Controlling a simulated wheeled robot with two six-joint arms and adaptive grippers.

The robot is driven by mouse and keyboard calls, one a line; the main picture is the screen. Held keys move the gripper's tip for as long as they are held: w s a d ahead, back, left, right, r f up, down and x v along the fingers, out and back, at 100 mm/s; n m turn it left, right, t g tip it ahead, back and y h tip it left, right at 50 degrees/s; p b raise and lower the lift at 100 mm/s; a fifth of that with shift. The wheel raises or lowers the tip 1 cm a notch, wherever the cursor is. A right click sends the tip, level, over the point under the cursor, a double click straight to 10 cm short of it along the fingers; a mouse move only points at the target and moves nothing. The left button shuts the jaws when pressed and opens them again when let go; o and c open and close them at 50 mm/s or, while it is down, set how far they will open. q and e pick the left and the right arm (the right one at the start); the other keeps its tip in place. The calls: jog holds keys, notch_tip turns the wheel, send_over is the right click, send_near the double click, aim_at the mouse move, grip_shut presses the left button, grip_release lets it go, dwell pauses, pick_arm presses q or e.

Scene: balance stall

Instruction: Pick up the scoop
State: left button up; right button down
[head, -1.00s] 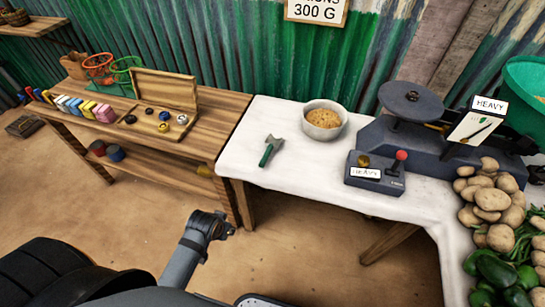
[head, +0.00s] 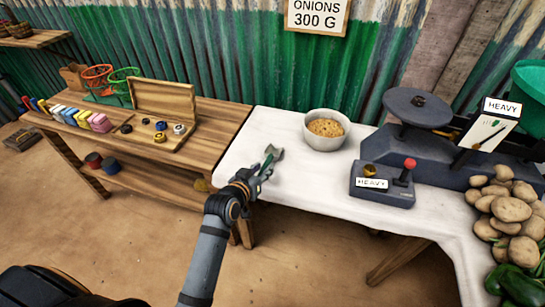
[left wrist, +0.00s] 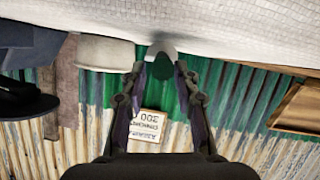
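The scoop (head: 273,152) lies on the white-clothed table (head: 300,185), with its grey metal head toward the back. Its green handle is partly hidden by my left gripper (head: 256,178), which is at the table's left front part. In the left wrist view, which is upside down, the two fingers of my left gripper (left wrist: 160,68) are apart. The scoop's rounded grey head (left wrist: 161,49) shows between and beyond the fingertips. I cannot tell whether the fingers touch the scoop. My right gripper is not in view.
A bowl of brown grains (head: 326,142) stands just right of the scoop. A control box (head: 382,196) with a red-knobbed lever and a dark scale (head: 430,150) stand farther right, beside potatoes (head: 508,208). A wooden table with weights (head: 170,160) is at left.

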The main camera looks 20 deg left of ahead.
aim_at(267, 161)
pick_arm(q)
jog(key=x, duration=0.5)
jog(key=shift+a+b, duration=0.15)
jog(key=shift+b, duration=0.2)
jog(key=shift+w, duration=0.1)
grip_shut()
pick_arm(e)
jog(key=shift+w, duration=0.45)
